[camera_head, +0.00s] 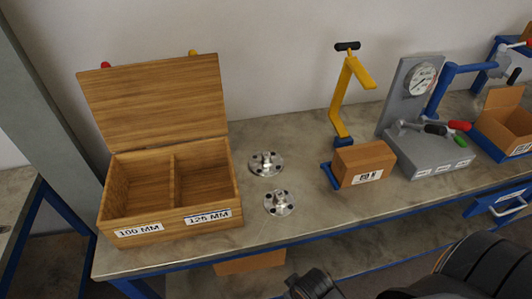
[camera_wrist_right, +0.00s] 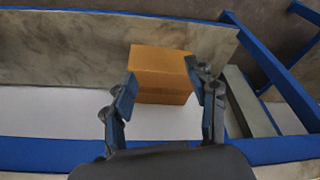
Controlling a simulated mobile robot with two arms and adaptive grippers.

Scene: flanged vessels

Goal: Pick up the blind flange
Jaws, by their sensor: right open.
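Two round metal flanges lie flat on the bench in the head view, each with bolt holes and a raised middle: a rear flange (camera_head: 266,164) and a front flange (camera_head: 279,203). I cannot tell from the frames which one the task names. My right gripper (camera_wrist_right: 160,78) shows in the right wrist view with its fingers apart and nothing between them. A cardboard box (camera_wrist_right: 162,66) is beyond its fingertips; no flange shows in that view. My left gripper is not in view.
An open wooden box (camera_head: 203,223) with two empty compartments, labelled 100 MM and 125 MM, stands left of the flanges. A small cardboard box (camera_head: 362,164), a yellow stand (camera_head: 344,100) and a grey gauge fixture (camera_head: 432,155) stand to the right. Bench around the flanges is clear.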

